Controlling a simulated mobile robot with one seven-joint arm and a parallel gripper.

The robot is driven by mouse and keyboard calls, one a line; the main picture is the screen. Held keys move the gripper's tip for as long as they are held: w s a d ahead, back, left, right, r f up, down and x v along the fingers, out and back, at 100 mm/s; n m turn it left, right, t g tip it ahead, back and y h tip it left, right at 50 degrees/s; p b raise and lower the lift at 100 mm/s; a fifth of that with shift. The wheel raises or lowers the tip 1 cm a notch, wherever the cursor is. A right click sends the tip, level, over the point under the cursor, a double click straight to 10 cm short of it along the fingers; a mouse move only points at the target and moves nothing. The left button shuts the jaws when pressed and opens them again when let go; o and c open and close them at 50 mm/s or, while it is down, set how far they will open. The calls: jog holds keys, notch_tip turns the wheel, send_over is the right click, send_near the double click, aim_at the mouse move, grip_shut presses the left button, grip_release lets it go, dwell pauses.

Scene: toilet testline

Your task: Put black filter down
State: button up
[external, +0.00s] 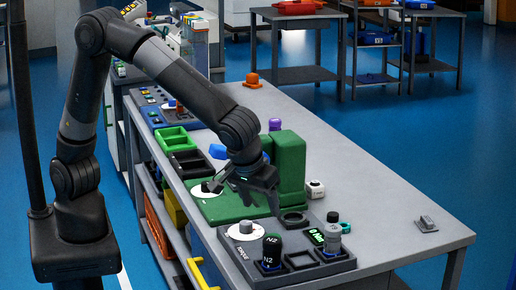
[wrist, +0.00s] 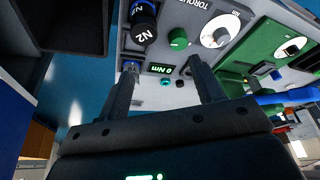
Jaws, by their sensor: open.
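No part is marked as a filter. A black canister labelled N2 (external: 272,250) stands upright in a slot of the grey torque station (external: 240,262) at the bench's near end. It also shows at the top of the wrist view (wrist: 144,22). A small "0 Nm" display lies beyond the fingertips. Whether the black ring (external: 293,220) at the station's back is a loose part, I cannot tell.
A tall green block (external: 289,160) rises close to my gripper. Green and black bins (external: 176,138) line the left edge. The bench's right side is mostly clear, with a small grey block (external: 427,223).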

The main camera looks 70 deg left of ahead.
jog(key=s+a+r+m+h, duration=0.15)
jog(key=a+r, duration=0.35)
jog(key=a, duration=0.6)
jog(key=s+a+r+m+h, duration=0.15)
jog(key=a+r, duration=0.25)
jog(key=a, duration=0.8)
jog(key=s+a+r+m+t, duration=0.1)
jog(key=s+a+m+t, duration=0.1)
jog(key=s+a, duration=1)
jog(key=shift+m+y, duration=0.4)
jog(key=shift+m, duration=0.3)
